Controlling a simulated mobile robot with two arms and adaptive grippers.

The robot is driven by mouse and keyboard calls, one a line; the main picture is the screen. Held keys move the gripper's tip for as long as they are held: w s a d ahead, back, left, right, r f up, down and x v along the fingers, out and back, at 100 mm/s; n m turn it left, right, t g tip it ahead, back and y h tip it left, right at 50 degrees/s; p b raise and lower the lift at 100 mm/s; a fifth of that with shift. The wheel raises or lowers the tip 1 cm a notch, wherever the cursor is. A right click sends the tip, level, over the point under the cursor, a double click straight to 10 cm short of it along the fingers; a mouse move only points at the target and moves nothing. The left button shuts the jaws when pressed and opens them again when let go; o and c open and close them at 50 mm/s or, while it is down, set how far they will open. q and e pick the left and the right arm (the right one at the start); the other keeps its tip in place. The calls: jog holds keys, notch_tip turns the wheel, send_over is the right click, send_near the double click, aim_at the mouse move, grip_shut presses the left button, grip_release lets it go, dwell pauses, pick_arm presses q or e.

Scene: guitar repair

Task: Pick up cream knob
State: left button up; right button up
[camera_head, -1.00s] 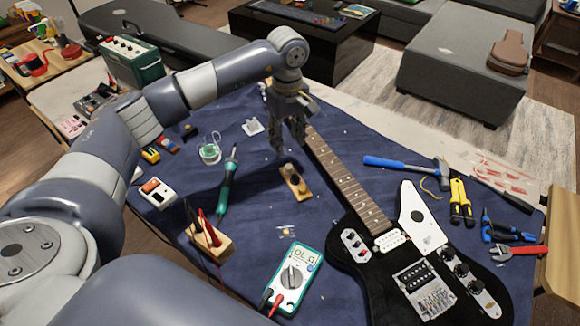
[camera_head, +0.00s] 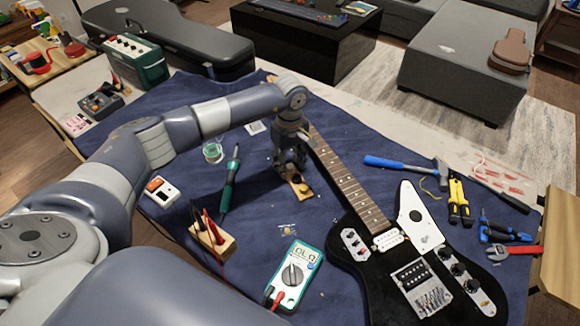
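My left gripper (camera_head: 288,172) points down at the far end of a small wooden block (camera_head: 307,195) on the blue cloth, left of the guitar neck. A small round cream-tan knob (camera_head: 304,188) shows on the near part of the block, just beside the fingers. The gripper hides the far part of the block. The fingers are dark and small here, so I cannot tell how far apart they are or whether they touch anything. My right gripper is out of view.
The black guitar (camera_head: 400,270) lies close on the right, its neck (camera_head: 345,180) beside the gripper.

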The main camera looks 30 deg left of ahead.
aim_at(290, 165)
pick_arm(q)
jog(key=c, duration=0.8)
jog(key=shift+r, duration=0.2)
jog(key=shift+r, duration=0.3)
notch_tip(290, 165, up, 2)
jog(key=shift+w+r+b, duration=0.1)
jog(key=shift+r+b, duration=0.1)
jog(key=shift+b, duration=0.4)
jog(key=s+b, duration=0.1)
jog(key=s, duration=0.4)
jog(key=s+r, duration=0.1)
jog(key=s, duration=0.4)
jog(key=s+d+b, duration=0.1)
jog(key=s, duration=0.5)
jog(key=shift+s+d+r+b, duration=0.1)
jog(key=shift+r+b, duration=0.2)
jog(key=shift+r, duration=0.05)
